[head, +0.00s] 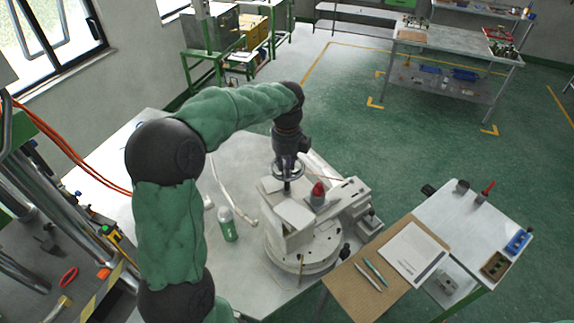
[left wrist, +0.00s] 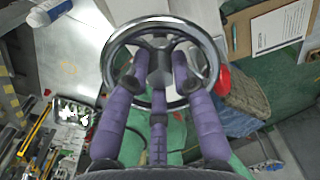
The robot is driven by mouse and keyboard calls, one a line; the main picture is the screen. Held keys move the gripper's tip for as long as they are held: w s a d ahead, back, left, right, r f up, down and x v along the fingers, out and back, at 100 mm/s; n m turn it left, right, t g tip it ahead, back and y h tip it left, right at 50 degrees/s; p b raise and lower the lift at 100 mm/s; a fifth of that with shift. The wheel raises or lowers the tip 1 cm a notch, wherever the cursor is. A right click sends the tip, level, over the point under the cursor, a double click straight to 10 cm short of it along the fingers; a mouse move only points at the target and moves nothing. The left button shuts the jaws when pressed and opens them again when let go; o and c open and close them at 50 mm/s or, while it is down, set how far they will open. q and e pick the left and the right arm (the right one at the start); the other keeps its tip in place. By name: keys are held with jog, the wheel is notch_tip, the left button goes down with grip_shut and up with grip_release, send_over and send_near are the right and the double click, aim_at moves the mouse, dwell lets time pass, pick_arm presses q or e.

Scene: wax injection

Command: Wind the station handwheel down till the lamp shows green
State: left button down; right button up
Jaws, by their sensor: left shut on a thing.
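The handwheel (head: 275,169) is a chrome ring on an upright shaft on top of the pale station (head: 290,238). In the left wrist view the wheel rim (left wrist: 109,62) fills the middle of the picture. My left gripper (head: 288,157) comes down on the wheel from above. In the left wrist view its purple fingers (left wrist: 163,75) reach inside the rim and are shut on the wheel around its hub. A red dome-like part (head: 318,189) stands on the station beside the wheel; I cannot tell whether it is the lamp. No green light shows. My right gripper is out of view.
A green-and-white bottle (head: 228,224) and a pale hose (head: 240,208) are on the white table (head: 250,275) left of the station. To the right, a side table holds a clipboard (head: 413,252), pens, and small blocks. Orange cables run at the far left.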

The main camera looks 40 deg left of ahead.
pick_arm(q)
jog(key=shift+m, duration=0.3)
jog(key=c, duration=1.3)
grip_release()
notch_tip(320, 180, up, 12)
jog(key=shift+r, duration=0.1)
